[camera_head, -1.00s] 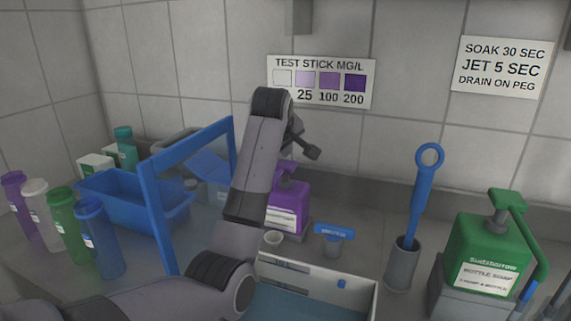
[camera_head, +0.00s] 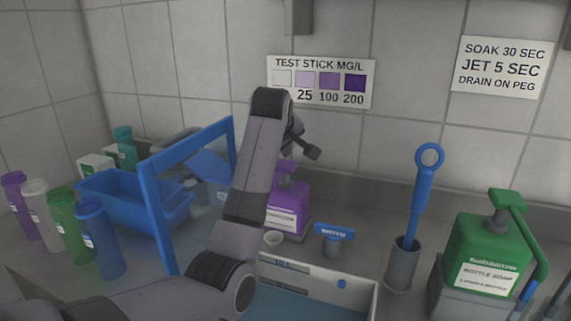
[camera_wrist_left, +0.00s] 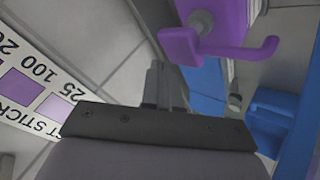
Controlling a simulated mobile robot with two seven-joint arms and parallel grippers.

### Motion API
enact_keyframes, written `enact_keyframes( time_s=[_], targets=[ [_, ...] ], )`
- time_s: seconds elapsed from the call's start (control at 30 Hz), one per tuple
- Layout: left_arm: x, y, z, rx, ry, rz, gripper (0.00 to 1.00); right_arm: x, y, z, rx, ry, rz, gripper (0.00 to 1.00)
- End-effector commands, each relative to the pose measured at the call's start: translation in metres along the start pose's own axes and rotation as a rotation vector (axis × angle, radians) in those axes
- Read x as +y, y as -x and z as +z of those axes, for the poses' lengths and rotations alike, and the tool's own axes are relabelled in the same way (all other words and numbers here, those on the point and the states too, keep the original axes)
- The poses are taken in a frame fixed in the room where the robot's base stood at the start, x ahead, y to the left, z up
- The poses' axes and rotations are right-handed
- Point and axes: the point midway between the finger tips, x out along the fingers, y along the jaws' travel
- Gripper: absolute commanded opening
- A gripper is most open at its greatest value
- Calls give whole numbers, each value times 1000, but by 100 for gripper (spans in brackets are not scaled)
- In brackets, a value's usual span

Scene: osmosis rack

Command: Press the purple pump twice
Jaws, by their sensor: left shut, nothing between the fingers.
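The purple pump bottle (camera_head: 289,208) stands upright at the back of the counter, partly hidden behind my left arm. Its purple pump head (camera_head: 287,167) is on top. In the left wrist view the pump head with its hooked spout (camera_wrist_left: 228,50) shows at the upper right. My left gripper (camera_head: 312,152) is shut and empty, above the pump head and slightly to its right. In the left wrist view the shut fingers (camera_wrist_left: 165,84) are left of the pump head, with no contact visible. My right gripper is not in view.
A blue handled frame (camera_head: 153,213) and a blue bin (camera_head: 130,200) stand left, near several coloured bottles. A green soap pump bottle (camera_head: 485,245) stands right. The tiled wall is behind.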

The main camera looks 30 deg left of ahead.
Motion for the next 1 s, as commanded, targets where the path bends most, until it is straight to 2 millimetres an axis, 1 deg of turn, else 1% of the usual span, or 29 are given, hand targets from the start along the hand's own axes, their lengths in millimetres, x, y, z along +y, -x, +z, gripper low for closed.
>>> enact_keyframes(
  time_s=[0.43, 0.7, 1.0],
  targets=[
    [0, 0, 0, 0, 0, 0, 0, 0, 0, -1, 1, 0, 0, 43],
    [-4, -6, 4, -1, 0, -1, 0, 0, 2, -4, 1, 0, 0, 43],
    [-4, -6, 4, 0, 0, 0, 0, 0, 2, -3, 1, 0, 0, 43]
  ],
)
